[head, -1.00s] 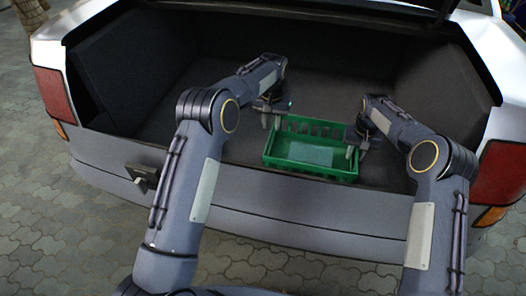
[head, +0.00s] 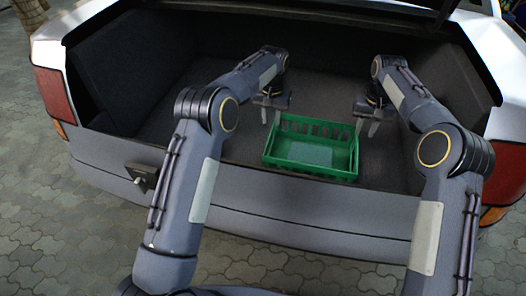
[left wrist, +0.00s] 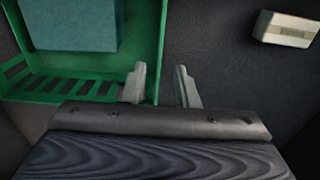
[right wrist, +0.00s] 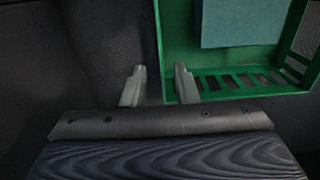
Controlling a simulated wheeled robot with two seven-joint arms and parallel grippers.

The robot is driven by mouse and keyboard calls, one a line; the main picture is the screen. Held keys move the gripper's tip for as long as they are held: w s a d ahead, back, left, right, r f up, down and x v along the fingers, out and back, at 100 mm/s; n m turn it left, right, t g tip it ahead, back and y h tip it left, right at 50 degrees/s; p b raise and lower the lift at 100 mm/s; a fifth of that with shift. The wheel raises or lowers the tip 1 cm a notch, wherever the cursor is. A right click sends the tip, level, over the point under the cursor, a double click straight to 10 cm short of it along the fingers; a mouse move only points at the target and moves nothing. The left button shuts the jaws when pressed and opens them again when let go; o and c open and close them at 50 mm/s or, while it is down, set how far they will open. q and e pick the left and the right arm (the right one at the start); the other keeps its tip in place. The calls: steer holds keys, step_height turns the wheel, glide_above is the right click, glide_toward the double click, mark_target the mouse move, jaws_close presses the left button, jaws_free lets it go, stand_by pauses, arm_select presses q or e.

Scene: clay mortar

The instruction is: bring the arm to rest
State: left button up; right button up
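A green crate (head: 268,157) with slotted sides sits on the trunk floor near its front edge. A flat teal piece (head: 309,153) lies in it. My left gripper (head: 271,119) hangs at the crate's far left corner, and my right gripper (head: 366,126) at its far right corner.
The crate stands in a car's open trunk (head: 225,60) with dark walls. The bumper (head: 230,200) runs along the front. A small pale box (left wrist: 285,29) shows in the left wrist view. The trunk floor behind the crate is mostly clear.

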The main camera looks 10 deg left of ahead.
steer(key=shift+r, duration=0.1)
stand_by(0.4)
